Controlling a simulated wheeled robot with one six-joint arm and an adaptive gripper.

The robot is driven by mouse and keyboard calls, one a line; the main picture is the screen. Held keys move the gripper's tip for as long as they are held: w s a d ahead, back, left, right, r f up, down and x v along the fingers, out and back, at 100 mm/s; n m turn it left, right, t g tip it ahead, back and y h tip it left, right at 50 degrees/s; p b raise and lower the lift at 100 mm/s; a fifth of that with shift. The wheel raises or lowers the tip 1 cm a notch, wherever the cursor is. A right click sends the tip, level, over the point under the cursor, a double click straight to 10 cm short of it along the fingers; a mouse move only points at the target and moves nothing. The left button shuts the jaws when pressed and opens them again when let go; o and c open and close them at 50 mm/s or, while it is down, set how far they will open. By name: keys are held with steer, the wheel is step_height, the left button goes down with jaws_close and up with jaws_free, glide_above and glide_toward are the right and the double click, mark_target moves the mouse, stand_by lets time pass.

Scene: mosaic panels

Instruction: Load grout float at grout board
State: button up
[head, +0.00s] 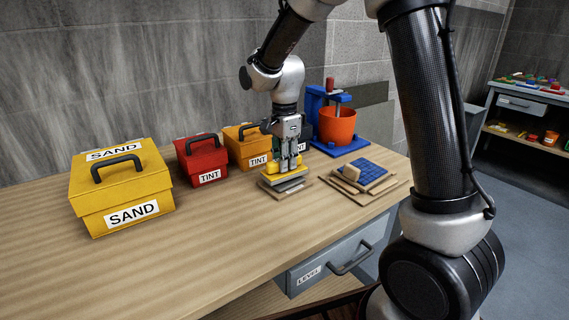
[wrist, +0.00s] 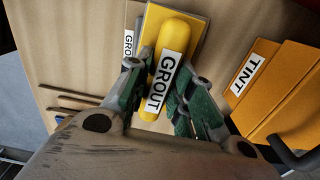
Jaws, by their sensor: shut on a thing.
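The grout float has a yellow handle labelled GROUT (wrist: 176,45) on a yellow plate in the wrist view. In the head view the float (head: 271,170) is yellow with a grey underside. My gripper (head: 289,164) is shut on its handle, with one finger on each side, as the wrist view (wrist: 164,88) also shows. The float is over the grout board (head: 303,188), which is mostly hidden under it. In the wrist view, part of a GRO label (wrist: 129,42) shows beside the float. I cannot tell whether float and board touch.
A yellow SAND box (head: 122,190), a red TINT box (head: 202,160) and an orange TINT box (head: 246,148) stand to the left. Behind is an orange bucket (head: 337,125). The table's front left is clear.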

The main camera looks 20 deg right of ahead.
steer(key=shift+r, duration=2.9)
